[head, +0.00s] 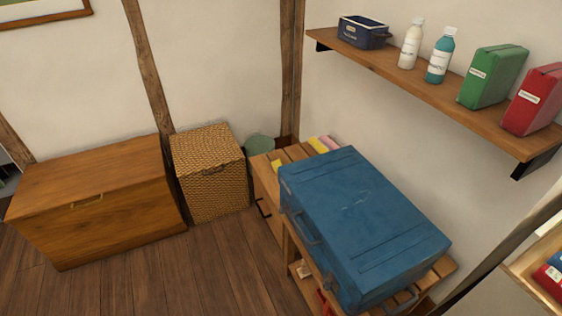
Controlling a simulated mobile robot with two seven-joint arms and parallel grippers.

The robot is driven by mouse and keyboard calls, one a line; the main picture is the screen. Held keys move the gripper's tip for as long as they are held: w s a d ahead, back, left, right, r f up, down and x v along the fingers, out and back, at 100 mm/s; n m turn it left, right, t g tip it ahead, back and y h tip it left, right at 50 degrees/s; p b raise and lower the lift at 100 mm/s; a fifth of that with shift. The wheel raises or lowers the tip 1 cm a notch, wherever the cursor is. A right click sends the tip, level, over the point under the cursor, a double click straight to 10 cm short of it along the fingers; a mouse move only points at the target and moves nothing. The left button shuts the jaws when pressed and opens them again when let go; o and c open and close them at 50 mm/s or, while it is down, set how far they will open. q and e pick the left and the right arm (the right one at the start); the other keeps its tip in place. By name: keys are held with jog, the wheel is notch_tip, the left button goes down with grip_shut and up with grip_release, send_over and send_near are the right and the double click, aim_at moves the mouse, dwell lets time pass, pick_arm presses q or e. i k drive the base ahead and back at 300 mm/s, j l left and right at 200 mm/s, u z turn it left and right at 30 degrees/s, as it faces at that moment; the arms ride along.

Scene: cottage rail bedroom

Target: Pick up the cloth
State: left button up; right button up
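I cannot pick out a cloth with certainty. Small pink and yellow items (323,145) lie on the slatted wooden stand behind the blue case, partly hidden by it. Another small yellow item (277,166) shows at the stand's left edge. They are too small to tell whether any is a cloth. Neither of my grippers shows in the head view.
A large blue case (365,225) covers most of the wooden stand (262,179). A wall shelf (400,77) above holds bottles and boxes. A wooden chest (100,200) and wicker hamper (210,170) stand left. The floor (190,275) in front is clear.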

aim_at(276, 163)
jog(key=i+j+z, duration=0.15)
jog(key=i+j, duration=0.15)
jog(key=i+j+z, duration=0.1)
jog(key=i+j, duration=0.2)
jog(key=i+j+z, duration=0.15)
jog(key=j, duration=0.25)
jog(key=i+j+z, duration=0.1)
jog(key=i+j, duration=0.25)
jog(key=i+j+z, duration=0.15)
jog(key=j, duration=0.3)
jog(key=i+j+z, duration=0.1)
jog(key=i+j, duration=0.2)
jog(key=i+j+z, duration=0.15)
jog(key=j, duration=0.4)
jog(key=i+j+z, duration=0.15)
jog(key=j, duration=0.35)
jog(key=i, duration=0.05)
